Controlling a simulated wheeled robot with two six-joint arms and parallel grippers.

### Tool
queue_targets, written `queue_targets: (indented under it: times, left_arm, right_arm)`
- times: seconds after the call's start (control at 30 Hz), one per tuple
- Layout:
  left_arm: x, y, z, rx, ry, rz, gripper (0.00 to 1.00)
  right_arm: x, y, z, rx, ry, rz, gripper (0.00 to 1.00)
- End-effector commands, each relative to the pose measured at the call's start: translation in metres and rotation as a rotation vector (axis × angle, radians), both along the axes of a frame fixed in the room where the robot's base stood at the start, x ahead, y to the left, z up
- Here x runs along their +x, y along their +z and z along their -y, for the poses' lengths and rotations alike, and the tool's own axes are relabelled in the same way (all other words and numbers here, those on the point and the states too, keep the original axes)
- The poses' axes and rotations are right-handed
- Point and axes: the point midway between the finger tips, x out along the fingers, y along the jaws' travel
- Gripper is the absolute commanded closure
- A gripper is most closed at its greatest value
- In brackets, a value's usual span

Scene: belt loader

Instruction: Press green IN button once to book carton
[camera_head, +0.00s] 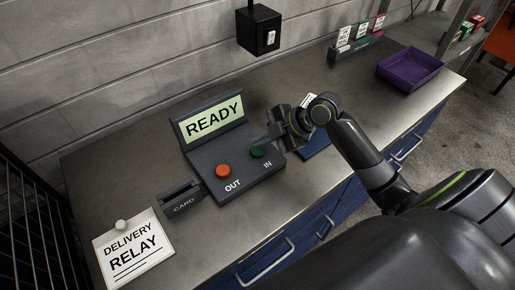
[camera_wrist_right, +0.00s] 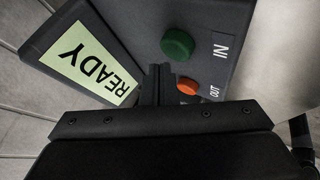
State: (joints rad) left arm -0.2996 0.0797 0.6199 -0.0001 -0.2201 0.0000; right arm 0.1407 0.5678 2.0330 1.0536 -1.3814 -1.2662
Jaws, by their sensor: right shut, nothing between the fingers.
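The green IN button (camera_head: 257,152) is on the right side of a dark console (camera_head: 205,160), whose screen (camera_head: 213,119) reads READY. The orange OUT button (camera_head: 223,170) is to its left. My right gripper (camera_head: 270,141) is shut and empty, its fingertips close beside the green button. In the right wrist view the shut fingers (camera_wrist_right: 156,85) point at the console face, between the screen and the buttons. The green button (camera_wrist_right: 177,44) looks clear of the fingers there, and the orange button (camera_wrist_right: 188,86) is partly hidden. My left gripper is out of view.
A black wall box (camera_head: 259,30) hangs behind. A purple tray (camera_head: 409,69) and a card rack (camera_head: 355,47) are at the far right. A blue item (camera_head: 318,146) lies partly under my arm.

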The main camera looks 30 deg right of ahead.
Motion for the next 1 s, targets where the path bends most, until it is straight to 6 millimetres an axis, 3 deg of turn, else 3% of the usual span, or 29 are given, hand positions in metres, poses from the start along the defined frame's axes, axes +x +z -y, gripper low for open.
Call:
queue_targets:
  times: [1.0]
  left_arm:
    - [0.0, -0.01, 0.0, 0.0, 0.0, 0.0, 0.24]
  right_arm:
    - [0.0, -0.011, 0.0, 0.0, 0.0, 0.0, 1.0]
